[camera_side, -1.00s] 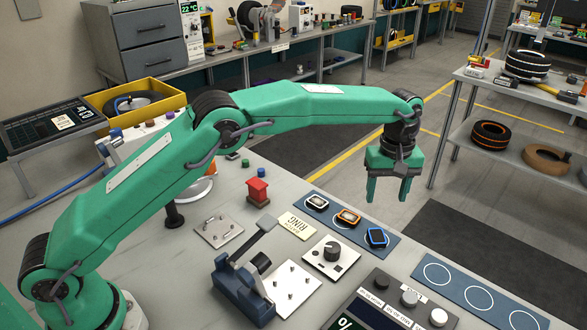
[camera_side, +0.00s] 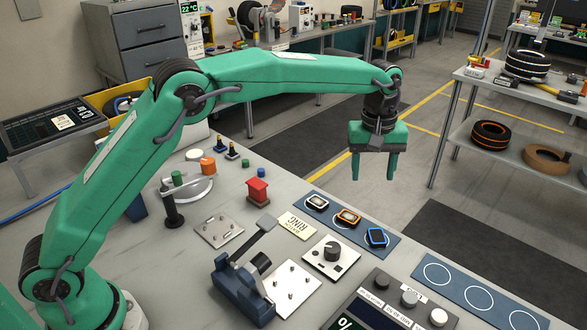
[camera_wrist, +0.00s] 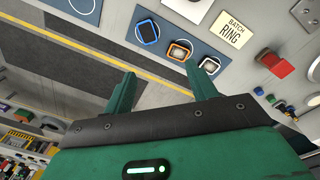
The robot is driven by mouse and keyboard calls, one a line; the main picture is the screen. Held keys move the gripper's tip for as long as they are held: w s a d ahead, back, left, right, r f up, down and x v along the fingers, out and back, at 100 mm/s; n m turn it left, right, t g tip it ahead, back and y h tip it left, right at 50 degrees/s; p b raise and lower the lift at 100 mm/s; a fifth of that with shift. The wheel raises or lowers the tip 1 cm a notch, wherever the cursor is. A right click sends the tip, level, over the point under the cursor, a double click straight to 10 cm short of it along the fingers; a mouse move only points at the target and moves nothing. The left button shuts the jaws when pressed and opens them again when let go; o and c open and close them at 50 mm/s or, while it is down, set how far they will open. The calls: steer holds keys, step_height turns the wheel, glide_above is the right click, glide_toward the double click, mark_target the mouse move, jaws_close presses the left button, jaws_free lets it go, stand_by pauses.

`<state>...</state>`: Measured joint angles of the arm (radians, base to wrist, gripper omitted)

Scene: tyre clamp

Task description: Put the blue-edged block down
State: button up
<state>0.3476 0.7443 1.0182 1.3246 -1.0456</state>
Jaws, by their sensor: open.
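The blue-edged block (camera_side: 376,237) rests on the blue strip (camera_side: 392,251) on the bench, at the right end of a row of three blocks. The orange-edged block (camera_side: 348,216) and the white-edged block (camera_side: 316,202) lie beside it. In the wrist view the blue-edged block (camera_wrist: 147,32) sits left of the orange-edged one (camera_wrist: 180,50), and the white-edged one (camera_wrist: 210,65) is partly behind a finger. My gripper (camera_side: 374,176) is open and empty, raised above the row with fingers pointing down. Its fingers (camera_wrist: 162,90) are apart in the wrist view.
A second blue strip with empty white circles (camera_side: 478,297) lies to the right. A "BATCH RING" card (camera_side: 297,227), a knob plate (camera_side: 332,257), a lever clamp (camera_side: 245,285) and a red block (camera_side: 257,190) stand nearby. The air around my gripper is clear.

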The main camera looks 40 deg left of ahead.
steer(key=s+a+r+m+t, duration=0.3)
steer(key=s+a+r+m, duration=0.1)
steer(key=s+a+r, duration=0.95)
steer(key=s+a+f+m+t, duration=0.1)
steer(key=s+a+f+m, duration=0.1)
steer(key=s, duration=0.8)
steer(key=s+a+f+m+t, duration=0.1)
steer(key=s+a+f, duration=0.4)
steer(key=s, duration=0.5)
steer(key=shift+s+m, duration=0.35)
steer(key=shift+m, duration=0.15)
